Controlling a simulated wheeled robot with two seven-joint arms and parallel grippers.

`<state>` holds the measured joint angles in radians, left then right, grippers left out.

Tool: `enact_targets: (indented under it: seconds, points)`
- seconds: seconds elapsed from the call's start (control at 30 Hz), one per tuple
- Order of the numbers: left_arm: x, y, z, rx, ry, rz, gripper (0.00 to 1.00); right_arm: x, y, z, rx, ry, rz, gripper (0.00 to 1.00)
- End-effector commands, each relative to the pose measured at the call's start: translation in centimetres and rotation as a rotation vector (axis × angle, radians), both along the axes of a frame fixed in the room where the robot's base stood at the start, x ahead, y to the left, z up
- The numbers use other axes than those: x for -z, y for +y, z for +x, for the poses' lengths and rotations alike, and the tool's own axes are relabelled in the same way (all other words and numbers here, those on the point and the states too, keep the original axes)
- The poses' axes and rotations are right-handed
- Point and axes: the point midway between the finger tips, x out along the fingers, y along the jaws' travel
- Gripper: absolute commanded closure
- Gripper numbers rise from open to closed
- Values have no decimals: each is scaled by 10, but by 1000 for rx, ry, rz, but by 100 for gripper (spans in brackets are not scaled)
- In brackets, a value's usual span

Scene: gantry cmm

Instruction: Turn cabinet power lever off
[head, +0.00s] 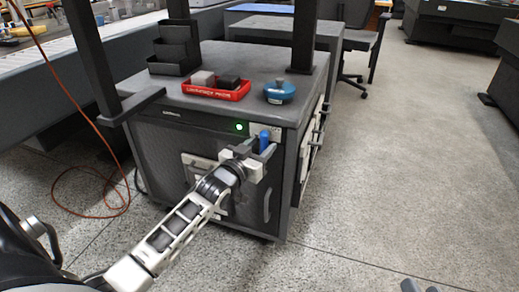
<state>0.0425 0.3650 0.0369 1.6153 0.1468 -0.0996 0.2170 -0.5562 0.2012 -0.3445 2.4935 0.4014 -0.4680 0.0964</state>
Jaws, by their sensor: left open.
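The dark grey cabinet (160,150) stands in the middle of the head view. A blue lever handle (264,138) points up at the upper right of its front face, near a lit green lamp (239,127). My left gripper (258,152) is open at the lever, with its fingers around or just in front of the handle. I cannot tell whether they touch it. The gripper hides the lever's lower part and base. A small grey piece at the bottom edge seems to be my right gripper (424,287), mostly cut off, and its jaws cannot be made out.
On the cabinet top are a black stepped organizer (174,48), a red tray (217,91) with small blocks, and a round blue object (279,91). Dark posts rise from the cabinet. An orange cable (92,215) lies on the floor at left. The floor at right is clear.

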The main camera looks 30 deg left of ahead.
Motion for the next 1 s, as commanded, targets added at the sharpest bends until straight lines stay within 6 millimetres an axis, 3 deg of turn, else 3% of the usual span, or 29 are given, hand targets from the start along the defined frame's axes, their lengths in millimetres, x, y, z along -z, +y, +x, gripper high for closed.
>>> enact_targets:
  seconds: [0.17, 0.33, 0.37, 0.73, 1.0]
  points:
    - [0, 0, 0, 0, 1, 0, 56, -5, 0, 0, 1, -9, 4, 64]
    - [0, 0, 0, 0, 0, 0, 98, -5, 0, 0, 1, -9, 4, 64]
    - [0, 0, 0, 0, 0, 0, 100, -5, 0, 0, 1, -9, 4, 64]
    - [-1, -1, 0, 0, -11, -46, 100, -3, 0, 1, 2, -2, -15, 64]
    - [-1, -5, 0, 0, -50, -214, 100, -4, -3, 2, 12, -1, -70, 64]
